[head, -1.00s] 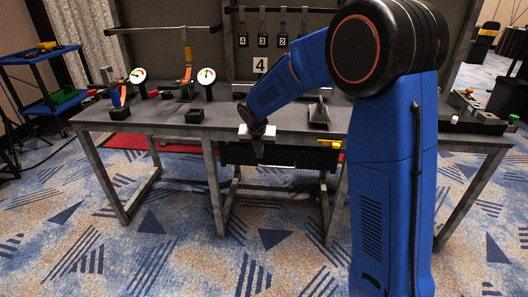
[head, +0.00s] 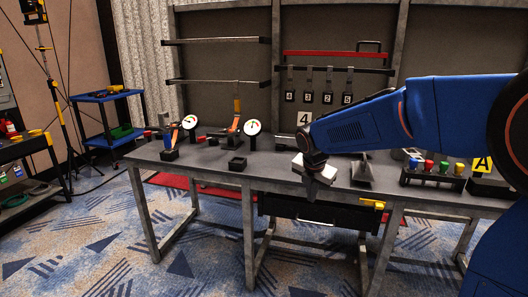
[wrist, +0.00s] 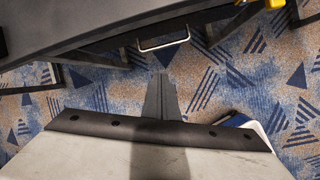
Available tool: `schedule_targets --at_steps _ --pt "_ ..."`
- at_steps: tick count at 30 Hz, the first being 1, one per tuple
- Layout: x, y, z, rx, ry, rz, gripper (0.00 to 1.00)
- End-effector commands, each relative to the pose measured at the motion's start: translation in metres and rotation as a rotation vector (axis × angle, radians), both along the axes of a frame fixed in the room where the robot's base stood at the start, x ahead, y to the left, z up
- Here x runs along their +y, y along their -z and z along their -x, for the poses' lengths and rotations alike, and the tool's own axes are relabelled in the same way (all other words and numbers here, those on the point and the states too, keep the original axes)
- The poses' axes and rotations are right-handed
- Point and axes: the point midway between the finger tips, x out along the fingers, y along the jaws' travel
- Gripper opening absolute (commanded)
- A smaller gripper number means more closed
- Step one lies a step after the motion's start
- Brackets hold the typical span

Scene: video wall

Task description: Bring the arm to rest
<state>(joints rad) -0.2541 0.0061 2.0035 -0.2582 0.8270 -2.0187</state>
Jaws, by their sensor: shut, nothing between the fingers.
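My blue arm reaches in from the right of the head view and bends down at its wrist. My gripper (head: 312,190) hangs at the front edge of the workbench (head: 215,161), pointing down. Its dark fingers are together with nothing between them. In the wrist view the closed fingers (wrist: 162,97) show as one dark wedge above the patterned carpet (wrist: 215,75). The pale gripper body fills the bottom of that view. Whether the gripper touches the bench edge, I cannot tell.
Two gauges (head: 253,127) and small black blocks (head: 237,162) stand on the bench's left. A sloped metal piece (head: 362,170) and coloured buttons (head: 444,166) are right of my gripper. A black drawer (head: 320,212) hangs below. The carpet (head: 110,240) in front is clear.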

Motion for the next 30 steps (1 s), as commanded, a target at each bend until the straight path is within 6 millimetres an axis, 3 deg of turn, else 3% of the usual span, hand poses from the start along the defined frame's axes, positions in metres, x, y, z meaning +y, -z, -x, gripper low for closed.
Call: schedule_targets --at_steps 7,14,22,30 --pt "-0.04 -0.026 0.078 -0.055 0.461 -0.194 0.0" --pt "-0.067 -0.035 0.15 -0.097 0.89 -0.376 0.0" --pt "-0.088 -0.031 0.233 -0.132 1.388 -0.592 0.0" --pt "-0.099 -0.012 0.31 -0.152 1.876 -0.806 0.0"
